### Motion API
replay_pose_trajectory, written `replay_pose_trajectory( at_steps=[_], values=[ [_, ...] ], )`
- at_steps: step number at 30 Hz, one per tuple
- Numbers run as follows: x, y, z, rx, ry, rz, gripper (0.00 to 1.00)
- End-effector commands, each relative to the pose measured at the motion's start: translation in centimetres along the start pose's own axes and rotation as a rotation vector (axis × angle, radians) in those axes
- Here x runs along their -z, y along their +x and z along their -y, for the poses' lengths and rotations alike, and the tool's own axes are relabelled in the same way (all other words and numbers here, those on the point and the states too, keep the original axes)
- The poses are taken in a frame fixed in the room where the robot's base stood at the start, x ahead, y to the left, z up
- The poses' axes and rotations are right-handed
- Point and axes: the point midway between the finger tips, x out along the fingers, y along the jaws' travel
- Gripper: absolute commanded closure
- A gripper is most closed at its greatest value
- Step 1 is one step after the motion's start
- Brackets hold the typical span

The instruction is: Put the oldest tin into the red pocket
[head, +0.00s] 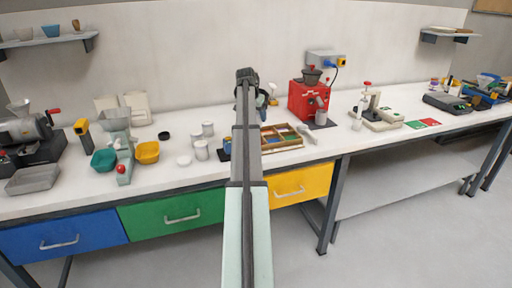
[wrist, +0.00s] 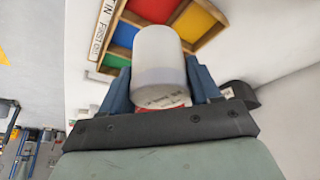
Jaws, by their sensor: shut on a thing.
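My gripper (wrist: 156,68) is shut on a pale grey-white tin (wrist: 158,55), with a blue finger on each side of it. Printing and a red patch show low on the tin, too small to read. Beyond the tin in the wrist view is a wooden tray with coloured pockets; the red pocket (wrist: 153,8) is at the top edge, beside a yellow one. Green and blue pockets lie left of the tin. In the head view the tray (head: 283,146) stands right of my arm, partly hidden by it. Other pale tins (head: 201,151) stand left of my arm.
A label strip (wrist: 101,28) reading "IN FIRST OUT" runs along the tray. A red grinder (head: 304,103) stands behind the tray at right. The bench between grinder and white press (head: 376,118) has free room.

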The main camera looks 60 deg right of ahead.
Motion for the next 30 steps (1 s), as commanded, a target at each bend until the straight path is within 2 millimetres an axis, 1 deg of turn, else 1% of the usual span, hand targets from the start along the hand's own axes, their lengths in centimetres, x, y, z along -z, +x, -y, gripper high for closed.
replay_pose_trajectory(
  at_steps=[5,8,15,23,27,30],
  values=[
    [-0.3,0.5,0.0,-0.006,0.047,0.006,0.73],
    [-0.7,1.5,0.0,-0.006,0.050,0.006,0.73],
    [-2.2,4.9,0.0,-0.006,0.050,0.006,0.73],
    [-2.9,6.8,0.1,-0.005,0.049,0.005,0.73],
    [-3.7,8.5,0.1,-0.006,0.049,0.006,0.73],
    [-3.9,9.2,0.2,-0.005,0.049,0.005,0.73]
  ],
)
